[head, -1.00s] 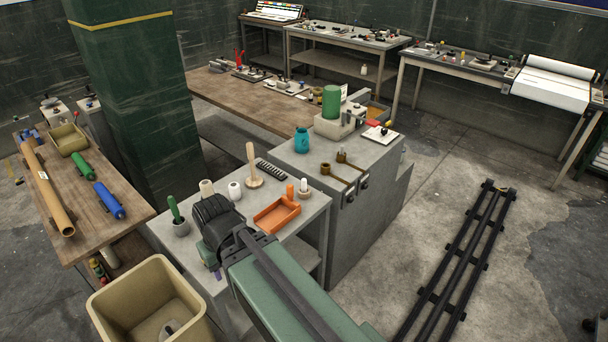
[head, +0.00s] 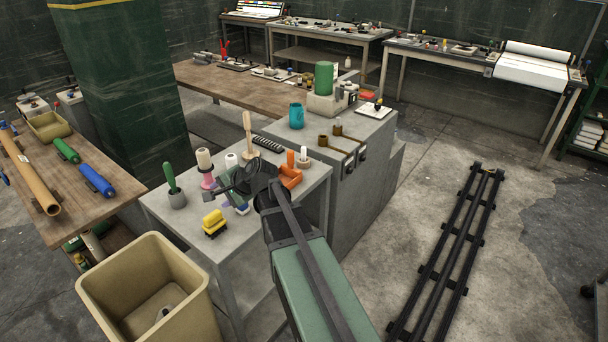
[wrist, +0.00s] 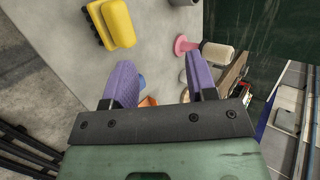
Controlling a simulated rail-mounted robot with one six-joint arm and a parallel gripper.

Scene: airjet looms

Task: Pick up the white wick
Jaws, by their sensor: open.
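Two white pieces on the grey table could be the white wick; I cannot tell which.
A yellow block on a black base (head: 214,221) stands at the front, and a grey cup with a green handle (head: 176,198) at the left. A tan bin (head: 150,290) stands below.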

